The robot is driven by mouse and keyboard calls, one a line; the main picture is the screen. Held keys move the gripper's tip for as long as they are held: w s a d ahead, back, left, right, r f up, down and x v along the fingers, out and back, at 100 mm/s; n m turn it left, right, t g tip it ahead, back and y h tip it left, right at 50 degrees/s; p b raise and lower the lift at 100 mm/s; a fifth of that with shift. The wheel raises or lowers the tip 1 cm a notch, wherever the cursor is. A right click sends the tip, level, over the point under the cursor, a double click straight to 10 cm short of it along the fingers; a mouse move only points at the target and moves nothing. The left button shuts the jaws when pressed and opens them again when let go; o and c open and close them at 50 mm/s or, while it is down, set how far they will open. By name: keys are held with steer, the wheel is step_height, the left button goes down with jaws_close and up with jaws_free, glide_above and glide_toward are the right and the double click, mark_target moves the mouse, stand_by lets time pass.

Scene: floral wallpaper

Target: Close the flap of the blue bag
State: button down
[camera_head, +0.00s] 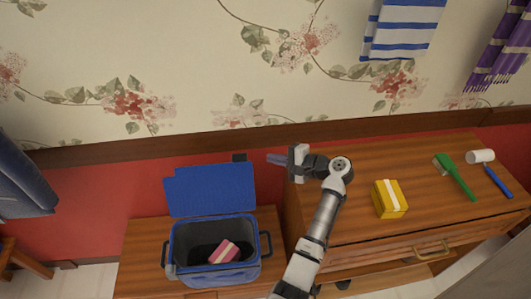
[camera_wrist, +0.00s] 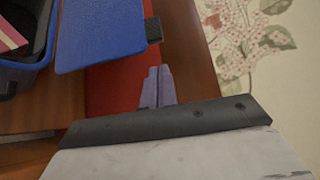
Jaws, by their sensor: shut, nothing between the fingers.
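The blue bag (camera_head: 216,262) stands on the lower wooden surface, left of the dresser. Its flap (camera_head: 212,190) is open and stands up behind the opening, toward the wall. A pink and cream item (camera_head: 224,252) lies inside the bag. My gripper (camera_head: 272,159) is to the right of the flap's upper part, apart from it, with its fingers pointing left. In the wrist view its fingers (camera_wrist: 156,86) are together and empty. The flap (camera_wrist: 100,35) is ahead and to the left there, with a small dark tab (camera_wrist: 153,29) at its edge.
The taller dresser (camera_head: 340,230) at right holds a yellow box (camera_head: 389,199), a green brush (camera_head: 455,177) and a blue-handled mallet (camera_head: 490,172). The floral wall is close behind. Striped and purple towels hang at upper right. A blue-grey cloth (camera_head: 22,180) is at far left.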

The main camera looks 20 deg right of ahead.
steer(key=b+x, duration=0.3)
steer(key=x, duration=0.5)
steer(key=shift+a, duration=0.25)
steer(key=shift+b, duration=0.35)
